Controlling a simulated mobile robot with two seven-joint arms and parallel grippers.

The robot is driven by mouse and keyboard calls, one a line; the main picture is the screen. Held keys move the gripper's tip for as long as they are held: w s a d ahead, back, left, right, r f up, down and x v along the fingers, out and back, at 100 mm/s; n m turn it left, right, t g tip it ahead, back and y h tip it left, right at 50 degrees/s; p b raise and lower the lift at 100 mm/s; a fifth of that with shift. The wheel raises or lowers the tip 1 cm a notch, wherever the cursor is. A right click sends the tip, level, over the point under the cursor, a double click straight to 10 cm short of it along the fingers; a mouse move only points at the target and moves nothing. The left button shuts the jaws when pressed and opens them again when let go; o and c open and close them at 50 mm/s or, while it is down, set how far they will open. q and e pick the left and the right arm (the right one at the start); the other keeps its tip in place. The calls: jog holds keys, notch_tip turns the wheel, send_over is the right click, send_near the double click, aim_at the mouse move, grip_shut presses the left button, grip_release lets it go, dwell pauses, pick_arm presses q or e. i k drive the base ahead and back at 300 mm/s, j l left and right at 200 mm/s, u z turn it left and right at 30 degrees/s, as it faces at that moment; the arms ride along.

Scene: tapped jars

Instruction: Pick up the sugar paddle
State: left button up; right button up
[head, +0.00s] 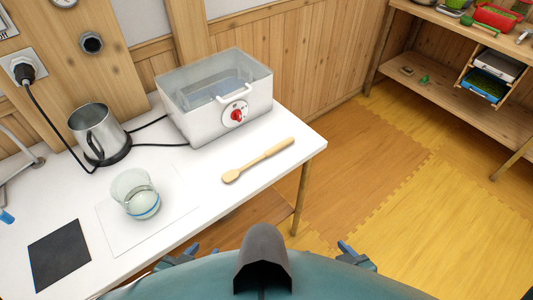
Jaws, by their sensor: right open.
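The sugar paddle (258,160), a pale wooden stick with a small flat bowl, lies on the white table near its front right edge. Its bowl end points toward the lower left and its handle toward the upper right. My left gripper (178,259) shows only in part at the bottom, below the table's front edge. Whether it is open or shut does not show. My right gripper (355,254) is open, partly seen at the bottom, right of the table and apart from the paddle. Neither gripper touches the paddle.
On the white table (205,196), a white water bath (200,122) with a red knob stands behind the paddle. A metal kettle (97,130), a glass jar (130,190) on a pale sheet and a dark mat (59,254) are left. A wooden shelf (440,75) stands far right.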

aim_at(230, 175)
jog(key=u, duration=1.2)
jog(key=z, duration=1.45)
jog(key=j+z, duration=0.1)
jog(key=z, duration=0.8)
jog(key=j+z, duration=0.15)
jog(key=z, duration=0.3)
jog(key=j, duration=0.5)
jog(key=k, duration=0.05)
